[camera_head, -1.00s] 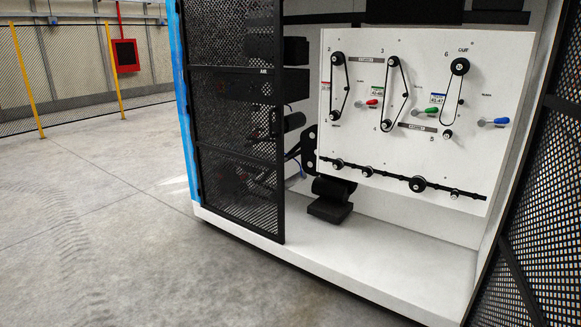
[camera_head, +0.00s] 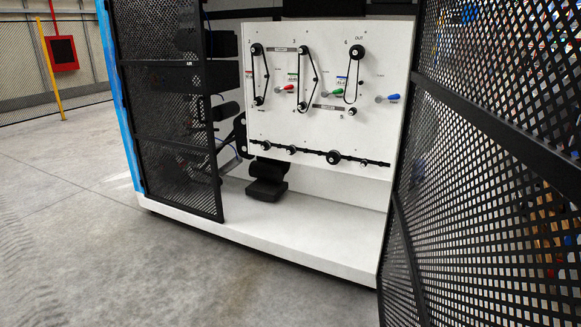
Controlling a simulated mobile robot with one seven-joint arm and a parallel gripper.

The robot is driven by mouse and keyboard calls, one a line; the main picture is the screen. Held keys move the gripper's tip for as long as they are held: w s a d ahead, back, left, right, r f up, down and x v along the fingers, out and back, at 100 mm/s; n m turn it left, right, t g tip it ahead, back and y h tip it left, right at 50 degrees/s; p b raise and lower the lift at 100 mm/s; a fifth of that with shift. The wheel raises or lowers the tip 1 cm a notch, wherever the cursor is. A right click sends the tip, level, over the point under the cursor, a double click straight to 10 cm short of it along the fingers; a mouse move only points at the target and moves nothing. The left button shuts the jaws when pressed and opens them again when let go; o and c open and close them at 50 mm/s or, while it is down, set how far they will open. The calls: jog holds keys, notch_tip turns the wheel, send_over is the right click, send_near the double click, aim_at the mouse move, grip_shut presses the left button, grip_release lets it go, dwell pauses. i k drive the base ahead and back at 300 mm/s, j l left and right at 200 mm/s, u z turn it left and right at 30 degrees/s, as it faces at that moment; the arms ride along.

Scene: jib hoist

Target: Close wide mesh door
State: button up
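The wide mesh door (camera_head: 490,190) stands open on the right side of the cabinet. It is a black perforated panel with a dark frame and a crossbar, and its top, bottom and right edges run out of the picture. Its hinge side meets the cabinet's right edge. A narrower black mesh door (camera_head: 175,130) covers the left part of the cabinet front. The opening between the two doors shows a white panel (camera_head: 330,130) with belts, pulleys and red, green and blue handles. My gripper is not in view.
The cabinet's white base ledge (camera_head: 270,240) runs along the bottom of the opening. Clear concrete floor (camera_head: 90,250) lies in front and to the left. A yellow post (camera_head: 51,70) and a red wall box (camera_head: 62,53) stand at the far left. Blurred coloured items show through the wide door.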

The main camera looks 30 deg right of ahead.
aim_at(553, 165)
jog(key=k+l, duration=0.3)
jog(key=k+l+z, duration=0.1)
jog(key=k+l, duration=0.3)
jog(key=l, duration=0.65)
jog(key=k+l+z, duration=0.1)
jog(key=l, duration=0.75)
jog(key=k+l, duration=0.15)
jog(key=l, duration=0.4)
jog(key=k+l+z, duration=0.1)
jog(key=l, duration=0.3)
jog(key=k+l, duration=0.25)
jog(key=l+z, duration=0.05)
jog(key=l, duration=0.05)
